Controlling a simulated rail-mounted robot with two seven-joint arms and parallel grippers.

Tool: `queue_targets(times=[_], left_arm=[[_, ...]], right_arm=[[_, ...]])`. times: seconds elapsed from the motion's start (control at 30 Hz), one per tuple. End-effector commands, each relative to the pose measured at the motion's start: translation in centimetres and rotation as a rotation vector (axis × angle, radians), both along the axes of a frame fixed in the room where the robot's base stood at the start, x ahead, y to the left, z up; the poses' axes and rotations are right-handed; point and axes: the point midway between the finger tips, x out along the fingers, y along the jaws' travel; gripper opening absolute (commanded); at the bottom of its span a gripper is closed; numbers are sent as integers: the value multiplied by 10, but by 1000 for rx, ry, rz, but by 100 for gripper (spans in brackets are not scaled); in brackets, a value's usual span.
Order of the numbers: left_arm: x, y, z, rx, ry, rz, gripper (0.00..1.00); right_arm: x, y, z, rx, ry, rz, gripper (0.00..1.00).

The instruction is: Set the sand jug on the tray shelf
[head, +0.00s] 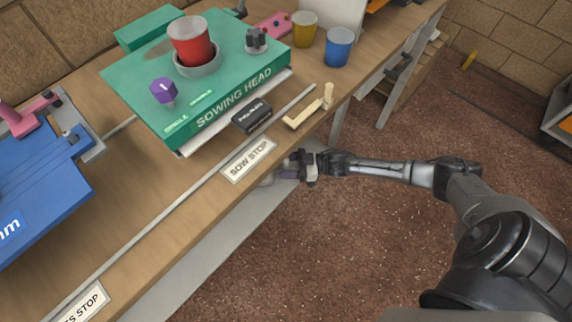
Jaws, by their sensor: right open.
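My right gripper (290,168) is open at the front edge of the bench, beside the SOW STOP label. Its dark fingers point left toward the bench. No jug is clearly visible. A pale grey surface (213,258) runs below the bench front; I cannot tell whether it is the tray shelf. My left gripper is not in view.
The wooden bench (155,215) carries a green sowing head (222,92) with a red cup (191,42), a blue press (38,185), a yellow cup (304,29) and a blue cup (338,47). The brown floor (360,245) in front is open.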

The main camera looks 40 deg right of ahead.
Motion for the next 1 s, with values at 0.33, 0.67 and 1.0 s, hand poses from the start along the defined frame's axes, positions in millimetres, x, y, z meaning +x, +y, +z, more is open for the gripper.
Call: queue_targets(times=[0.33,0.67,1.0], left_arm=[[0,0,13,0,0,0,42],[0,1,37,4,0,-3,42],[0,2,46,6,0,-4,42]], right_arm=[[-13,-14,6,-2,6,-1,51],[-54,-60,6,-2,3,-2,51],[-78,-84,3,-1,2,-3,51]])
